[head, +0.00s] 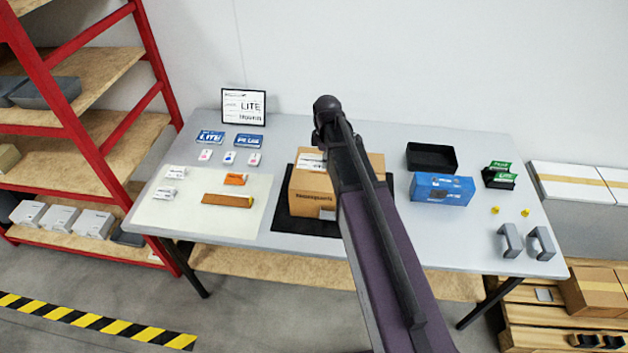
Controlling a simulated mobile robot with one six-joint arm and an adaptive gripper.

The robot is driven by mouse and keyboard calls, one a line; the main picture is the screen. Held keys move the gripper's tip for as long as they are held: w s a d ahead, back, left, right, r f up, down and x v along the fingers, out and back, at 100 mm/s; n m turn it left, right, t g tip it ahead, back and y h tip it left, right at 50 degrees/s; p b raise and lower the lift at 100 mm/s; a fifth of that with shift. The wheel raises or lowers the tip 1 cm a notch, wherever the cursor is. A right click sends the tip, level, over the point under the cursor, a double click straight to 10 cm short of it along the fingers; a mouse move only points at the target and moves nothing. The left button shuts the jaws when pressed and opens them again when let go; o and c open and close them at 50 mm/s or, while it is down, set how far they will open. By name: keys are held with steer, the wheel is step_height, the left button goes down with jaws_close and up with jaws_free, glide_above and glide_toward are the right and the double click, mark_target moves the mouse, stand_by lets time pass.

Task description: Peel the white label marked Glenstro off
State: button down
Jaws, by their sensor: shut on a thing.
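A brown cardboard box (305,190) stands on a black mat (287,223) in the middle of the table. A white label with dark print (311,161) lies at the top of the box, next to my arm. Its print is too small to read, so I cannot tell if it says Glenstro. My arm reaches in from the bottom, over the right part of the box, and covers much of its top. My gripper is hidden behind the arm, so its fingers and anything in them do not show.
A blue box (441,188) and a black tray (431,157) stand right of the mat. Green cards in a holder (499,175) and grey brackets (510,240) are at the far right. A framed sign (244,107), cards and small boxes stand on the left. A red shelf rack (88,148) borders the table.

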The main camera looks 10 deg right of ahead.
steer(key=shift+r+p, duration=2.55)
steer(key=shift+r, duration=0.2)
steer(key=s, duration=1.6)
steer(key=shift+d, duration=0.4)
steer(key=shift+f, duration=0.15)
step_height(320, 180, down, 8)
steer(key=b, duration=0.8)
steer(key=shift+a, duration=0.1)
